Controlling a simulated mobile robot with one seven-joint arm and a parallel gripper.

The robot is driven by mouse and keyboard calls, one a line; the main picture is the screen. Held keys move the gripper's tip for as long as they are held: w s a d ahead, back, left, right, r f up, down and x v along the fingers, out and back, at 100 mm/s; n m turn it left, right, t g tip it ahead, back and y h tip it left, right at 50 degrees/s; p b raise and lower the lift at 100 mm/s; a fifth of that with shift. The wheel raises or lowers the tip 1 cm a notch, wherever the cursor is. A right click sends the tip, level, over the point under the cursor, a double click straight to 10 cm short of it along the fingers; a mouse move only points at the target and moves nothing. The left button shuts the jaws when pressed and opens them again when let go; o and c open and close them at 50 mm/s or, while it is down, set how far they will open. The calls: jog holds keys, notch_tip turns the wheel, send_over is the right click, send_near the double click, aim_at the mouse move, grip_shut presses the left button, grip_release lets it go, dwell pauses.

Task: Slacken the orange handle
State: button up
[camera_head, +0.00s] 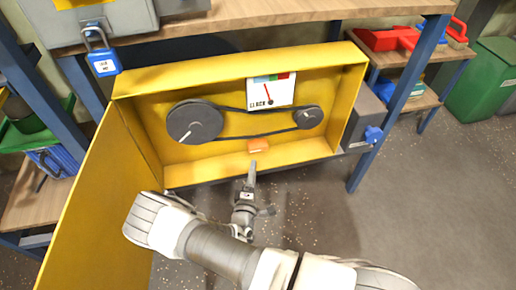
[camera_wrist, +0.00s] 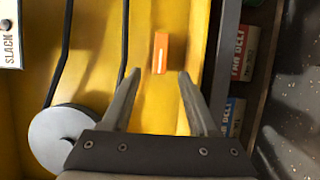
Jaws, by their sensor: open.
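The orange handle (camera_head: 258,146) is a small block low in the yellow box, below the belt and left of the small pulley. In the wrist view the orange handle (camera_wrist: 160,53) lies ahead of and between my fingertips, apart from them. My gripper (camera_head: 252,168) is open and empty at the box's lower front edge; its two spread fingers show in the wrist view (camera_wrist: 157,75). A belt (camera_head: 250,136) runs around a large pulley (camera_head: 195,122) and a small pulley (camera_head: 308,117). A dial gauge (camera_head: 270,92) with a red needle sits above it.
The yellow box's door (camera_head: 95,195) stands open on the left. A blue padlock (camera_head: 103,62) hangs at top left. A grey box with a blue knob (camera_head: 373,134) is at the right side. Belt cartons (camera_wrist: 243,50) sit beside the box in the wrist view.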

aim_at(257, 150)
jog(key=w, duration=0.3)
jog(key=w+d+b, duration=0.1)
jog(key=w, duration=0.3)
jog(key=w+b, duration=0.1)
jog(key=w, duration=0.3)
jog(key=shift+w+d, duration=0.15)
grip_shut()
